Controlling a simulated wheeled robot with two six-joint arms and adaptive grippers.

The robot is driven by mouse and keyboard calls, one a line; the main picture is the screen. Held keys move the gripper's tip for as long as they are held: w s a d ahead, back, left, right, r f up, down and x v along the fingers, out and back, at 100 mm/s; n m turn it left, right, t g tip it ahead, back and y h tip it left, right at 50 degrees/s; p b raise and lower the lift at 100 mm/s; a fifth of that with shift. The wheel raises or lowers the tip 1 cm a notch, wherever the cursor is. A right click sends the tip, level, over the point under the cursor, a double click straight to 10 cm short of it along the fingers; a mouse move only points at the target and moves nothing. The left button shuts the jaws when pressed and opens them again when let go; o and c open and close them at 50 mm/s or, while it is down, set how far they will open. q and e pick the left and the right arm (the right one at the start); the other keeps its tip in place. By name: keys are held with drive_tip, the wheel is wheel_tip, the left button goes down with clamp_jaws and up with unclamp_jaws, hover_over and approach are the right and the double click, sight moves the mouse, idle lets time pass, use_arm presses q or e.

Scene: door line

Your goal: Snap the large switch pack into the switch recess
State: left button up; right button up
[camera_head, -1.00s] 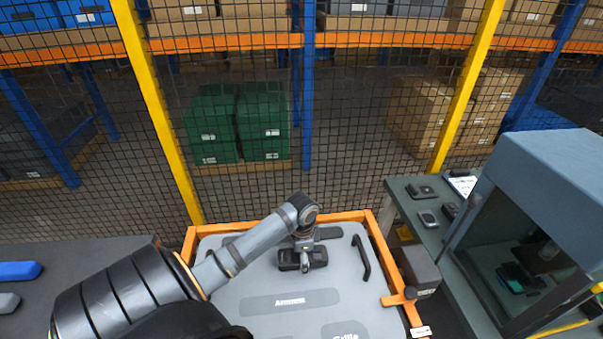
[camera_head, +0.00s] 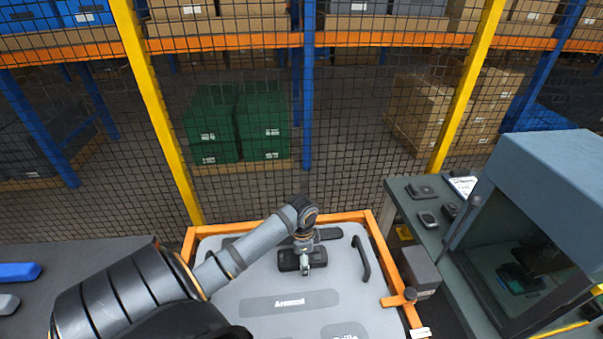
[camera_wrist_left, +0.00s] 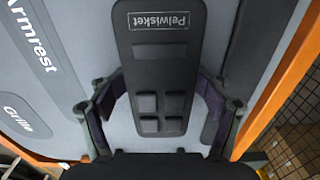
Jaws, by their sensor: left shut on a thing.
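The large switch pack (camera_wrist_left: 160,65) is a dark block with several square buttons and a "Pelwisket" label. In the wrist view it lies between the two fingers of my left gripper (camera_wrist_left: 160,100), which is shut on its sides. In the head view the pack (camera_head: 290,262) is at the upper middle of the grey door panel, under my left gripper (camera_head: 305,264). My right gripper is not in view.
The door panel (camera_head: 235,318) lies in an orange frame (camera_head: 374,229), with a black handle (camera_head: 361,258) right of the pack. "Armrest" (camera_head: 289,303) and "Grille" areas are nearer. A bench (camera_head: 411,207) with small dark parts and a blue-grey machine (camera_head: 560,190) stand right. Wire fence rises behind.

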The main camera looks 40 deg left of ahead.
use_arm(q)
drive_tip(key=shift+o, duration=0.6)
drive_tip(key=shift+s+d+f, duration=0.15)
drive_tip(key=shift+s+f, duration=0.15)
drive_tip(key=shift+f, duration=0.45)
drive_tip(key=shift+o, duration=0.5)
drive_tip(key=shift+f+p, duration=0.3)
drive_tip(key=shift+p, duration=0.5)
idle(0.4)
drive_tip(key=shift+o, duration=0.2)
drive_tip(key=shift+w+p, duration=0.1)
drive_tip(key=shift+p, duration=0.25)
idle(1.1)
idle(0.5)
drive_tip(key=shift+f, duration=0.15)
idle(0.5)
drive_tip(key=o, duration=1.6)
drive_tip(key=shift+w+a, duration=0.1)
drive_tip(key=shift+a, duration=0.1)
drive_tip(key=shift+c, duration=0.2)
wheel_tip(320, 180, up, 12)
drive_tip(key=shift+r, duration=0.1)
